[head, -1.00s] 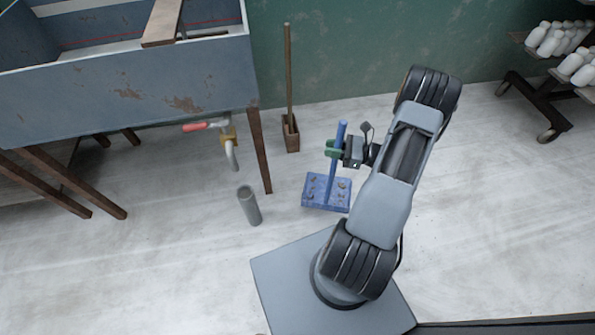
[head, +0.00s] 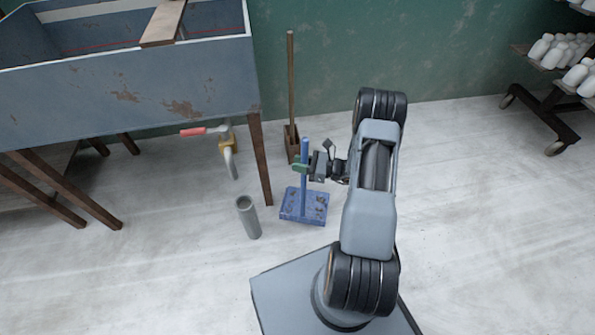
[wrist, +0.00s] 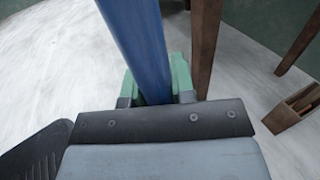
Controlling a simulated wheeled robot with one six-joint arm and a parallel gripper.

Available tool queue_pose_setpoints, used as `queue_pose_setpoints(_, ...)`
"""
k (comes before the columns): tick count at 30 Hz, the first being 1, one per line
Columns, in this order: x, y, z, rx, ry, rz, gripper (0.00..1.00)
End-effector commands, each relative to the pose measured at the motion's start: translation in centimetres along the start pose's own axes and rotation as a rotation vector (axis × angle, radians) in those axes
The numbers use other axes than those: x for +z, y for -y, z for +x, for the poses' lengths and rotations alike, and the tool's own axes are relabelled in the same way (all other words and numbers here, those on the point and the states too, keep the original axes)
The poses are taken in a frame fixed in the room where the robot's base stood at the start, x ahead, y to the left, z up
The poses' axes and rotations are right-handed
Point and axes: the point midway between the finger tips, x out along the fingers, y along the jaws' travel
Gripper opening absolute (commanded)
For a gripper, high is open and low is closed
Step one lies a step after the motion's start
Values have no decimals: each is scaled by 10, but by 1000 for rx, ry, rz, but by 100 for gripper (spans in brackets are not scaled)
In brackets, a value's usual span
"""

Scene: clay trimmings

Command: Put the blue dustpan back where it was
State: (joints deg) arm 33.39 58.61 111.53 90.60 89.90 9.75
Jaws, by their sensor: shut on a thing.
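The blue dustpan (head: 304,207) is upright in the head view, its pan low near the floor with several small clay bits on it. I cannot tell if the pan touches the floor. My gripper (head: 301,168), with green fingertips, is shut around its upright blue handle. In the wrist view the blue handle (wrist: 137,45) rises between the green fingers (wrist: 180,75); the pan is hidden there.
A wooden holder (head: 292,145) with an upright stick stands by the green wall, behind the dustpan. A grey tube (head: 248,217) stands on the floor to the left. The grey trough (head: 130,90) has a leg (head: 260,160) close by. Floor to the right is clear.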

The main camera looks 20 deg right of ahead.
Motion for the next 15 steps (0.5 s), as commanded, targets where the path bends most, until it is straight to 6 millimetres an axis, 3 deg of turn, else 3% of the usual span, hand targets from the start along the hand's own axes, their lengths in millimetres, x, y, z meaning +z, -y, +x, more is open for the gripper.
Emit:
queue_pose_setpoints(8, -37, 1, 6, 0, 1, 0, 0)
queue_pose_setpoints(15, -37, 1, 6, 0, 1, -2, 0)
